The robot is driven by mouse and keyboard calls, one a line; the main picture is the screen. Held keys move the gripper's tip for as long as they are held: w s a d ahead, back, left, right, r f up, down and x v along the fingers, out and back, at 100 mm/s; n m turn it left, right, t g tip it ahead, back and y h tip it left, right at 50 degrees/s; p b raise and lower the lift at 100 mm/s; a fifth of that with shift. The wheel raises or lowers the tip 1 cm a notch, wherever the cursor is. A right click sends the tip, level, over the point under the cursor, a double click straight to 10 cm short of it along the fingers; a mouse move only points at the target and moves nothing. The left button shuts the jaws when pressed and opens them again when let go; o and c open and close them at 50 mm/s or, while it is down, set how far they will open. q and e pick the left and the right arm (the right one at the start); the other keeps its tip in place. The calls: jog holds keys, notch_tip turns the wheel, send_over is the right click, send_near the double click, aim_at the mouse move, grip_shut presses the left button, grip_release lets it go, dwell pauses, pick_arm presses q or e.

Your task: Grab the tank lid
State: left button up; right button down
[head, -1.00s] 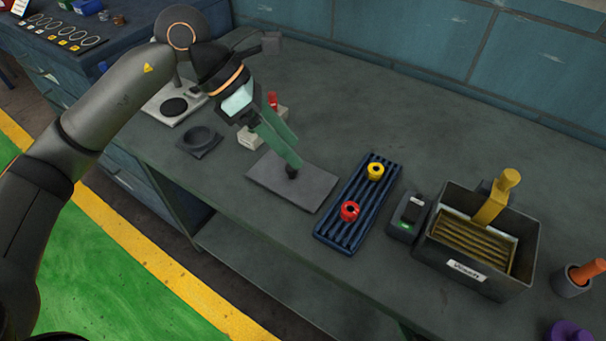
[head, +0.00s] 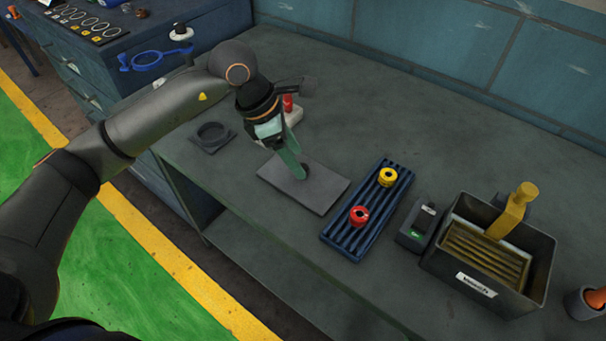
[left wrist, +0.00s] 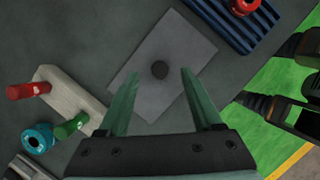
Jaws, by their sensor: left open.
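The tank lid appears to be the flat grey plate (head: 318,192) with a small dark knob, lying on the bench. In the left wrist view the plate (left wrist: 190,52) lies ahead of my gripper, and its round dark knob (left wrist: 160,70) shows between the two finger lines. My left gripper (head: 298,172) is open, with its green fingers reaching down at the knob; in the left wrist view its fingertips (left wrist: 160,76) are apart on either side of it. Contact cannot be told. The open tank (head: 480,275) stands at right with a yellow-handled basket (head: 508,222) in it.
A blue ribbed tray (head: 345,238) with a red and a yellow ring lies right of the plate. A small dark box (head: 415,228) stands beside the tank. A pale peg block (left wrist: 60,97) and a dark square dish (head: 212,136) are near. The back bench is clear.

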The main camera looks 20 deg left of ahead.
aim_at(321, 187)
pick_arm(q)
jog(key=shift+x, duration=1.35)
grip_shut()
